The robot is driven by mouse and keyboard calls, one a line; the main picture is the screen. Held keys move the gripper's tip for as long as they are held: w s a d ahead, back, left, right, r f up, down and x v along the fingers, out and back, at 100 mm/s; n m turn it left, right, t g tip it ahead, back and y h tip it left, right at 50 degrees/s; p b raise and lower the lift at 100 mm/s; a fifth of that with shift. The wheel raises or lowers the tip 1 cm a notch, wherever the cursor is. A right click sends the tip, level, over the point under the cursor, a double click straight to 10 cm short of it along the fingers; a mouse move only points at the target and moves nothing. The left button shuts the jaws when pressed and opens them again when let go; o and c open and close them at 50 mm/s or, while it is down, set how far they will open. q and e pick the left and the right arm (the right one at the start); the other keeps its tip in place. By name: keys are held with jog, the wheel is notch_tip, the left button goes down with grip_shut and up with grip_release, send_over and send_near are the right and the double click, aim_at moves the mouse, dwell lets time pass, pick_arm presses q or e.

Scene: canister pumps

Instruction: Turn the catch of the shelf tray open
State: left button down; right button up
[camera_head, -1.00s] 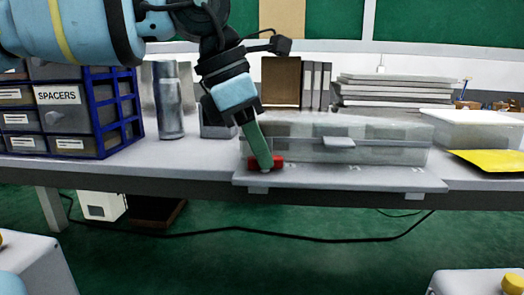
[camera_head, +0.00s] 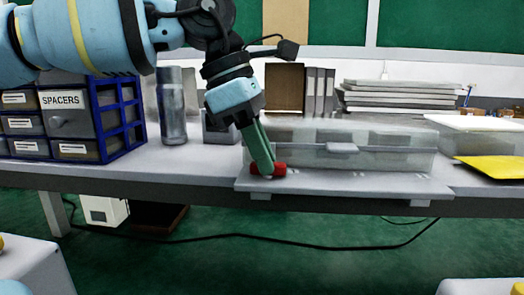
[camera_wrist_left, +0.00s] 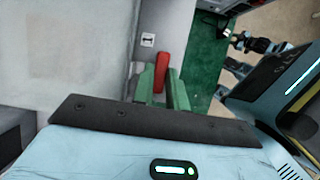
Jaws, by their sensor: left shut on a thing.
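The shelf tray (camera_head: 345,184) is a flat grey tray on the front of the bench, its front edge jutting past the bench edge. Its red catch (camera_head: 280,169) sits at the tray's front left corner and lies sideways along the front edge. My left gripper (camera_head: 264,172) comes down from the upper left, with green fingers shut on the catch and hiding part of it. In the left wrist view, the red catch (camera_wrist_left: 163,68) stands out between the green fingers (camera_wrist_left: 162,84). My right gripper is out of view.
A clear lidded box (camera_head: 345,158) stands on the tray, close right of the fingers. Blue-framed drawers marked SPACERS (camera_head: 75,120) and a metal cylinder (camera_head: 172,105) stand left. A yellow sheet (camera_head: 492,166) lies right. The floor below the bench front is mostly open.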

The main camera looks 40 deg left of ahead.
pick_arm(q)
jog(key=c, duration=1.4)
grip_release()
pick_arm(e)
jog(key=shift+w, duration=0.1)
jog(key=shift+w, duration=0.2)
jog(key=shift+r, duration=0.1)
